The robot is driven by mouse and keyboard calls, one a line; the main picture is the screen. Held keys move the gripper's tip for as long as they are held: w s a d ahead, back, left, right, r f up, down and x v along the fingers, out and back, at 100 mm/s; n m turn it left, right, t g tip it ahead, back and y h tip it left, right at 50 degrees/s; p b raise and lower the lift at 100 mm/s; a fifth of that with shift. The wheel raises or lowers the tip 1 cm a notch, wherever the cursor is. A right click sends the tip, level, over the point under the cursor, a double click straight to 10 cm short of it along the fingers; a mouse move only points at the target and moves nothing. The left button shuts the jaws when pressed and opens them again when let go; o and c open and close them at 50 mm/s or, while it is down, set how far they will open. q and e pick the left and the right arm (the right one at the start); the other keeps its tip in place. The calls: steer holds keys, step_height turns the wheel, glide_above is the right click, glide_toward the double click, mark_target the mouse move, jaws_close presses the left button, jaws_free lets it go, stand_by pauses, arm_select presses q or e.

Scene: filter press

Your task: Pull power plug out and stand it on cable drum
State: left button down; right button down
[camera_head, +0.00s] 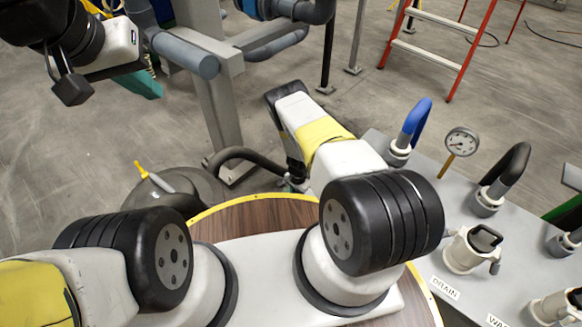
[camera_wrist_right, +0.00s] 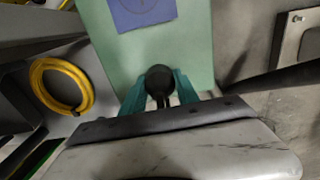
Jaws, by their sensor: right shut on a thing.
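In the right wrist view, the two teal fingers of my right gripper (camera_wrist_right: 160,92) are shut on a dark, round-ended thing, which looks like the power plug (camera_wrist_right: 158,80). A pale green panel (camera_wrist_right: 185,45) with a blue square label lies behind it. I cannot tell whether the plug touches the panel. My left gripper (camera_head: 148,86) is at the upper left, with a teal part showing below the white wrist. Its jaw opening is not clear. I cannot pick out the cable drum with certainty.
A dark round object (camera_head: 205,188) with a yellow-tipped tool (camera_head: 142,170) stands on the floor beside a grey pipe frame (camera_head: 215,110). A grey bench (camera_head: 460,270) with a gauge (camera_head: 461,141) and pipes is at right. A yellow coil (camera_wrist_right: 37,88) shows in the wrist view.

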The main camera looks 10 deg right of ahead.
steer(key=shift+f, duration=0.15)
steer(key=shift+f, duration=0.35)
steer(key=c, duration=0.8)
jaws_free()
steer(key=shift+c, duration=0.2)
